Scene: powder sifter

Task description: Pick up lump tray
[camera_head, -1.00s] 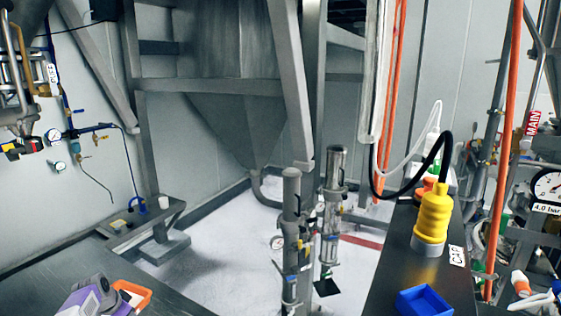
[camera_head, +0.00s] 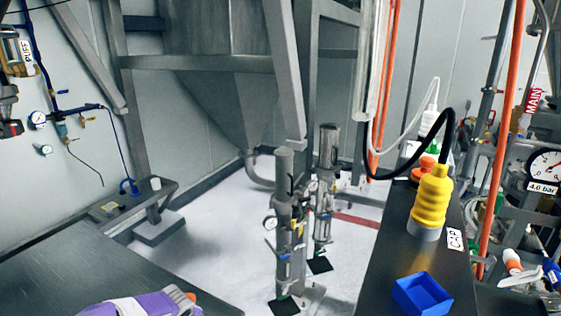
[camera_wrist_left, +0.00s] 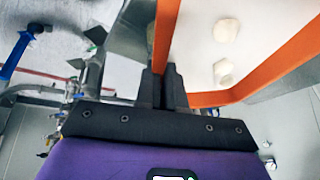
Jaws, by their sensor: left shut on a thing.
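The lump tray (camera_wrist_left: 270,68) has an orange rim and a white inside, and it fills the upper right of the left wrist view. Two pale lumps (camera_wrist_left: 227,30) lie in it. My left gripper (camera_wrist_left: 163,75) is shut on the tray's orange wall near a corner, with the dark fingers on either side of it. The rest of the tray is hidden there. My right gripper is not in view.
A dark bench (camera_head: 70,268) lies at the left. A dark counter (camera_head: 385,272) at the right bears a blue open box (camera_head: 422,293) and a yellow ribbed bottle (camera_head: 432,203). Upright metal pipework (camera_head: 285,225) stands on the pale floor between them.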

